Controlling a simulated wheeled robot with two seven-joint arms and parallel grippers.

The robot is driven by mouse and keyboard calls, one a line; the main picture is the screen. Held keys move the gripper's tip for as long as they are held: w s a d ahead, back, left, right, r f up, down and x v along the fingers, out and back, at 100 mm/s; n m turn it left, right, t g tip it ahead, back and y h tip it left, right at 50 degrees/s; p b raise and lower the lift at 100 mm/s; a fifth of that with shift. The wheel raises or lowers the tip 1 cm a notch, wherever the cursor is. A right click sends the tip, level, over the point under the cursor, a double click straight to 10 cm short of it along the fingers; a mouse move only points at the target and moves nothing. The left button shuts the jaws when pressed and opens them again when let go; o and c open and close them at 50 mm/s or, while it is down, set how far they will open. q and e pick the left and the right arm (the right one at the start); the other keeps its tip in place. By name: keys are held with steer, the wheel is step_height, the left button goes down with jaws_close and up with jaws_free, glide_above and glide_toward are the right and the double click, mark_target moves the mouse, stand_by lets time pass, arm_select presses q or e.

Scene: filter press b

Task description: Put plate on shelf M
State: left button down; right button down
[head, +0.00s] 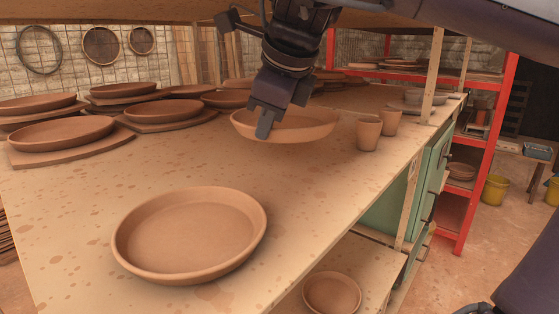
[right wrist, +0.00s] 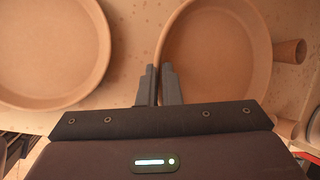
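A round terracotta plate (head: 300,125) with a raised rim is near the middle of the wooden table (head: 190,170), beside two clay cups. My right gripper (head: 268,122) points down at its near left rim, one finger outside the rim. In the right wrist view the fingers (right wrist: 159,80) are close together with this plate's rim (right wrist: 215,50) between them, seemingly gripping it. I cannot tell whether the plate is raised off the table. A second plate (head: 190,235) lies flat at the front; it also shows in the right wrist view (right wrist: 45,50). No label marks shelf M. My left gripper is out of view.
Several plates on boards (head: 62,133) crowd the table's back left. Two cups (head: 369,133) stand right of the gripped plate. A red shelf rack (head: 485,150) stands at the right. A lower shelf holds a small dish (head: 332,292). The table's centre is clear.

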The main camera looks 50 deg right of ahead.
step_height(320, 180, down, 4)
steer(key=shift+s+f, duration=0.1)
steer(key=shift+f, duration=0.1)
step_height(320, 180, down, 4)
steer(key=shift+p, duration=0.45)
steer(key=shift+f, duration=0.4)
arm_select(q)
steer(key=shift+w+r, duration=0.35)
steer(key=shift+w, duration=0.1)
arm_select(e)
steer(key=shift+d, duration=0.1)
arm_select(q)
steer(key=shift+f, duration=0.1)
arm_select(e)
steer(key=shift+f, duration=0.1)
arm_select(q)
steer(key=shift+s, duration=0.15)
arm_select(e)
steer(key=c, duration=1.6)
jaws_free()
